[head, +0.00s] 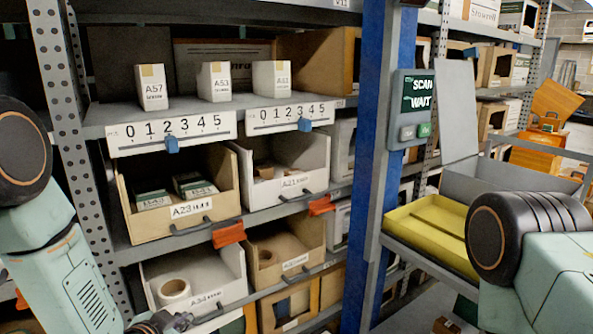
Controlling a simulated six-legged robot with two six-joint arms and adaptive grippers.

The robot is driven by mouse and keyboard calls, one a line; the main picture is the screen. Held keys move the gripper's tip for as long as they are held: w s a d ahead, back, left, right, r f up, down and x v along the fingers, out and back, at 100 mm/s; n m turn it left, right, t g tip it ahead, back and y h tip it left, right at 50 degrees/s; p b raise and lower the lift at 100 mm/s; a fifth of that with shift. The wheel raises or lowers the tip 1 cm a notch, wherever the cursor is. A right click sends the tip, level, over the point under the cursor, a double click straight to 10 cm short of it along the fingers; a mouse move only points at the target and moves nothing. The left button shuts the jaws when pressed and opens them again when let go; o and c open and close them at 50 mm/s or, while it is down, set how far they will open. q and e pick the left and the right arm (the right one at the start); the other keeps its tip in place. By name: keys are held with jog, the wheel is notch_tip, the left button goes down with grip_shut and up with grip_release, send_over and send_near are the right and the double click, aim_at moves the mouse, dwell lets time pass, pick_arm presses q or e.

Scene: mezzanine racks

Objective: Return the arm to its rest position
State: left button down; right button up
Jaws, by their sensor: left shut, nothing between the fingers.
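My left arm (62,270) comes in at the left edge, its upper link hanging down in front of the rack post. My left gripper (178,322) shows at the bottom edge, partly cut off, in front of the lowest bins. It is shut and holds nothing. My right arm (545,265) is at the lower right, in front of the yellow tray. My right gripper is outside the picture.
The rack (60,100) holds bin A23 (190,224), bin A21 (285,204) and a lower bin with a tape roll (173,292). White cartons, one marked A57 (152,88), stand on the shelf above. A blue post (385,150) carries a SCAN/WAIT panel (408,132). A yellow tray (428,230) lies right.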

pick_arm(q)
jog(key=s+f+n+g, duration=0.2)
jog(key=s+f+g, duration=0.1)
jog(key=s, duration=0.9)
jog(key=s+d+f+n+g+y, duration=0.1)
jog(key=s+f+n+g, duration=0.2)
jog(key=s, duration=0.9)
jog(key=s+f+n+g, duration=0.2)
jog(key=s+f+g, duration=0.3)
jog(key=s, duration=0.8)
notch_tip(320, 180, down, 3)
jog(key=shift+d+f, duration=0.2)
jog(key=shift+d, duration=0.05)
